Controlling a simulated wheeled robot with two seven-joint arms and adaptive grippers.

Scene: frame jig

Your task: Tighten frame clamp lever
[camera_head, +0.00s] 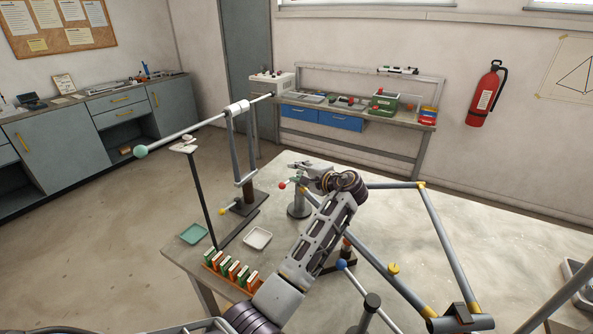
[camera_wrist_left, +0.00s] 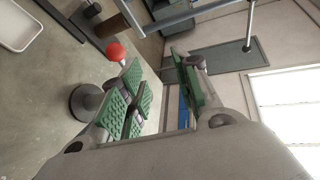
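A lever with a red ball knob (camera_head: 283,186) sticks out from a grey round-based clamp post (camera_head: 299,208) at the far-left corner of the frame. The red knob (camera_wrist_left: 115,52) also shows in the left wrist view, just beyond the green finger pads. My left gripper (camera_head: 300,169) is beside and above this knob, with its fingers spread and nothing between them. The knob looks apart from the pads. A second lever with a blue ball knob (camera_head: 342,265) stands at the near side of the frame. My right gripper is out of view.
The grey tube frame (camera_head: 445,235) with yellow joints spans the table (camera_head: 520,240). A tall stand with a long rod and green ball (camera_head: 141,151) rises at the left. A white tray (camera_head: 257,238), teal tray (camera_head: 194,234) and coloured block rack (camera_head: 231,270) occupy the left edge.

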